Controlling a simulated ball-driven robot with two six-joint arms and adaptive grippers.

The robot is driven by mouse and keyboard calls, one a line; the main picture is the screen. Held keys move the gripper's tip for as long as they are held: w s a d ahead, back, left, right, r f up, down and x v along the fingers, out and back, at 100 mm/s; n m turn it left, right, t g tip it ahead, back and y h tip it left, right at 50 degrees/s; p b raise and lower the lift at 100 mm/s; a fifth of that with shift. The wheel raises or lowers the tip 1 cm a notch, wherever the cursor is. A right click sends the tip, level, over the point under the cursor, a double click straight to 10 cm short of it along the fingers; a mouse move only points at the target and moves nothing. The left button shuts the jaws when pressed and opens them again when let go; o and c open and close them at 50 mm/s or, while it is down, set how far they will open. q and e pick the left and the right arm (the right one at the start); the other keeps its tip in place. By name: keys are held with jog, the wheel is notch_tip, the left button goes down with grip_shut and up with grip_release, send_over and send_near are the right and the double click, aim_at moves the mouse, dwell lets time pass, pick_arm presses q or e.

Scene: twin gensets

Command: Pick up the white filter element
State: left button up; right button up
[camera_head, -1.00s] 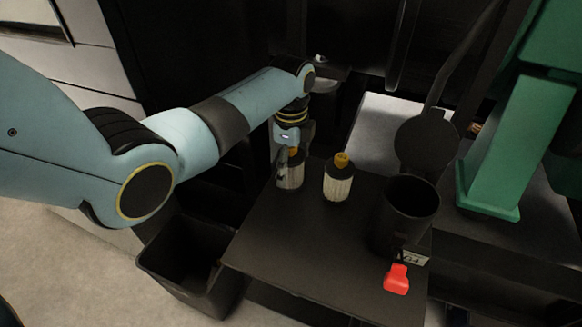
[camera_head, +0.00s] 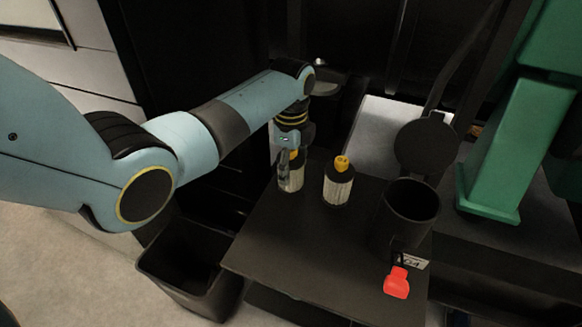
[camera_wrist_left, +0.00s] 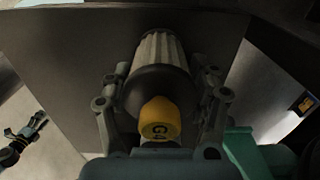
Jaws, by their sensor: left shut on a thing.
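My left gripper (camera_head: 289,160) is shut on a white pleated filter element (camera_head: 291,179) with a dark top and a yellow knob. In the left wrist view, the fingers of the left gripper (camera_wrist_left: 163,108) sit on both sides of the filter element (camera_wrist_left: 160,50), around its dark cap; the yellow knob bears a "G4" mark. The element is upright at the back left of the dark table; I cannot tell whether its base touches the top. A second, similar filter element (camera_head: 338,190) stands to its right. My right gripper (camera_wrist_left: 38,122) shows small in the wrist view, its opening unclear.
The dark table (camera_head: 290,245) also bears a black open cylinder (camera_head: 405,218) with a red tag (camera_head: 397,282) in front. A round black lid (camera_head: 426,146) is raised behind it. A black bin (camera_head: 190,262) stands at the lower left. A green frame (camera_head: 505,145) is at the right.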

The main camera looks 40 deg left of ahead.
aim_at(292, 153)
pick_arm(q)
jog(key=r, duration=0.4)
jog(key=shift+s+d+r, duration=0.1)
jog(key=shift+d+r, duration=0.1)
jog(key=s+d+r+p, duration=0.7)
jog(key=d+r, duration=0.1)
jog(key=r, duration=0.3)
jog(key=shift+s+r+p, duration=0.3)
jog(key=shift+s+p, duration=0.05)
jog(key=shift+p, duration=0.05)
jog(key=shift+d, duration=0.15)
